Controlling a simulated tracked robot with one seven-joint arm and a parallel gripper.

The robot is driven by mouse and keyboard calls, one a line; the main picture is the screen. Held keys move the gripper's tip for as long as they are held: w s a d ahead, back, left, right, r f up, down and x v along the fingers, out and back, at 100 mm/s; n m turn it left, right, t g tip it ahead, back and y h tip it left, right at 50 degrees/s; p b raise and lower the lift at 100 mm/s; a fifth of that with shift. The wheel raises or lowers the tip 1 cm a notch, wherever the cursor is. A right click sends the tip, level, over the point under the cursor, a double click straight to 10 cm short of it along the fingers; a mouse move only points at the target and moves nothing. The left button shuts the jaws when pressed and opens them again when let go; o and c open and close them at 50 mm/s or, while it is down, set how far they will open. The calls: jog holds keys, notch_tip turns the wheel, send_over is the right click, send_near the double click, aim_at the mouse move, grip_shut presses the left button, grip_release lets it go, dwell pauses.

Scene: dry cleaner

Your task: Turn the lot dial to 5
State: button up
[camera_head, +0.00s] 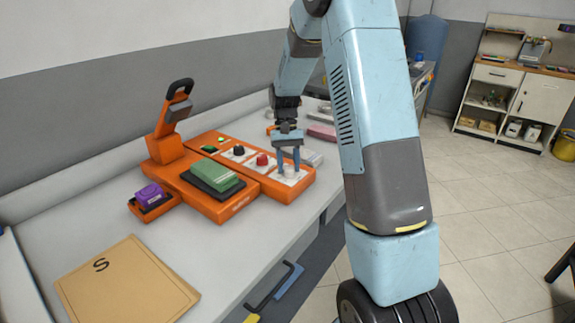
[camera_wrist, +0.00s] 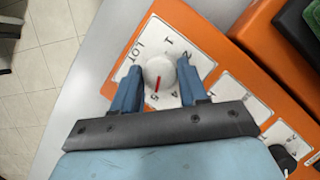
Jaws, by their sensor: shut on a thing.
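The lot dial (camera_wrist: 160,72) is a round white knob with a red pointer line on a white plate marked LOT. In the wrist view the red line points down and slightly left, toward a small blurred figure at the plate's lower edge that looks like a 5. My gripper (camera_wrist: 159,68) has one blue finger on each side of the knob and is shut on it. In the head view my gripper (camera_head: 289,168) reaches down onto the plate at the near right end of the orange machine (camera_head: 240,203); the fingers largely hide the dial there.
A red knob (camera_head: 262,160) and a black knob (camera_head: 239,150) sit on plates along the same panel. A green pad (camera_head: 212,175), a purple-topped stamp (camera_head: 150,194) and a cardboard piece (camera_head: 127,283) are left of the gripper. The bench edge is close to the dial.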

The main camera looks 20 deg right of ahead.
jog(key=shift+s+f, duration=0.1)
jog(key=shift+s, duration=0.05)
jog(key=o, duration=1)
jog(key=v, duration=1.4)
jog(key=shift+f, duration=0.1)
